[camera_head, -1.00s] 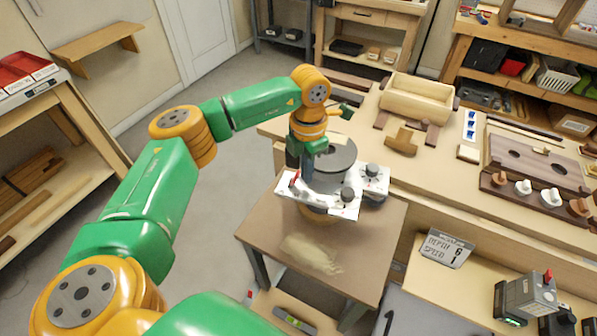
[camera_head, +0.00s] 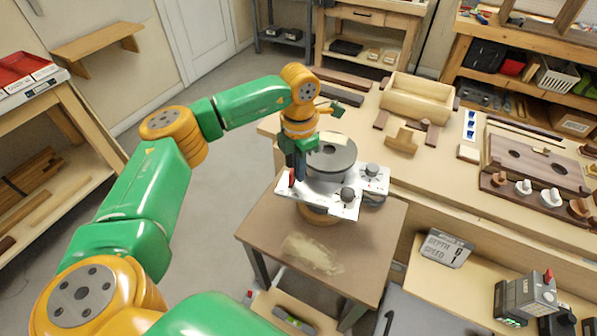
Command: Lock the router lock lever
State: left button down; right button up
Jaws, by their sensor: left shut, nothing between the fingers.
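The router (camera_head: 331,160) is a dark grey round body with a white panel plate and black knobs, standing on the small brown table. The red lock lever (camera_head: 291,178) shows at the left end of the white plate and looks about upright. My left gripper (camera_head: 298,172) points down beside the left side of the router, close to the red lever. Its fingers are shut with nothing between them. Whether they touch the lever cannot be told. My right gripper is not in view.
The brown table (camera_head: 350,262) has free room in front of the router, with a pale dust patch. A long bench (camera_head: 440,180) behind holds wooden pieces and knobs. A depth and speed sign (camera_head: 446,248) and a grey device (camera_head: 527,297) stand at lower right.

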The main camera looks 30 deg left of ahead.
pick_arm(q)
jog(key=shift+a, duration=0.2)
jog(key=shift+w+d+r+p, duration=0.1)
jog(key=shift+d+r+p, duration=0.2)
jog(key=shift+r+p, duration=0.25)
jog(key=shift+d+r+p, duration=0.3)
jog(key=shift+r+p, duration=0.1)
jog(key=shift+r, duration=0.1)
notch_tip(320, 180, up, 7)
jog(key=p, duration=0.5)
